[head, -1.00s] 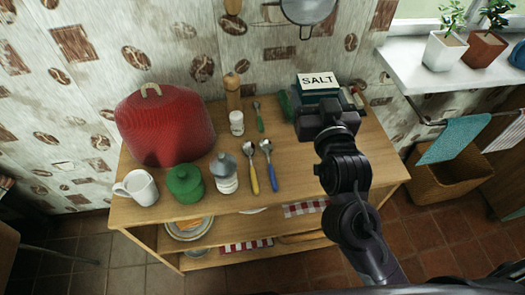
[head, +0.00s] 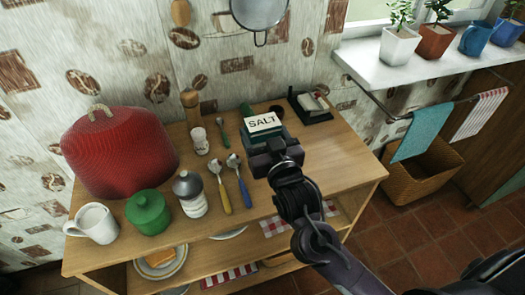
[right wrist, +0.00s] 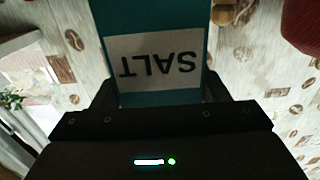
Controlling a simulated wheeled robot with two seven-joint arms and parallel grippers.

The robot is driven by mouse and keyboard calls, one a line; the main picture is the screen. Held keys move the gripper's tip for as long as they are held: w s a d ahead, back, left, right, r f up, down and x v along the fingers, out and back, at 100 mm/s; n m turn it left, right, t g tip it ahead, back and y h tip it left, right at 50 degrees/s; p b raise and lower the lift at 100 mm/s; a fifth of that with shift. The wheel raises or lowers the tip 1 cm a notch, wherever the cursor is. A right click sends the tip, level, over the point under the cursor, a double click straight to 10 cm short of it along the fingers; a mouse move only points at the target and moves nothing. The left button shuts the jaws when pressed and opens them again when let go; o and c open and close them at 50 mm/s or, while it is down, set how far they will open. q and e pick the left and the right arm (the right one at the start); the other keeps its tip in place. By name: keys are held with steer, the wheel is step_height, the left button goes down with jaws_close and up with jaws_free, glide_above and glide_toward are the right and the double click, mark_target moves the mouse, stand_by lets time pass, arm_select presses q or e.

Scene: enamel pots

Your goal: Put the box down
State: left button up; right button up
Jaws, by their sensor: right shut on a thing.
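The box is a teal salt box (head: 275,133) with a white label reading SALT. My right gripper (head: 272,152) is shut on it above the right part of the wooden table (head: 335,150). The right wrist view shows the box (right wrist: 160,92) between the fingers, its label upside down in that picture. The gripper hides the box's lower part, so I cannot tell whether its bottom touches the tabletop. My left gripper is not in view.
A black tray (head: 322,117) with small items is behind the box to the right. Spoons (head: 240,182), a grey-capped bottle (head: 190,195), a green jar (head: 148,212), a white mug (head: 95,223) and a red cover (head: 118,155) stand left. The table's right end is bare.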

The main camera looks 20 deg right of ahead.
step_height(320, 180, down, 5)
steer(key=shift+r, duration=0.1)
steer(key=shift+f, duration=0.3)
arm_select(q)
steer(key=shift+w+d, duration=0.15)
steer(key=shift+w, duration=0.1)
arm_select(e)
steer(key=shift+f, duration=0.1)
steer(key=o, duration=1.2)
steer(key=shift+f, duration=0.1)
steer(key=shift+o, duration=0.2)
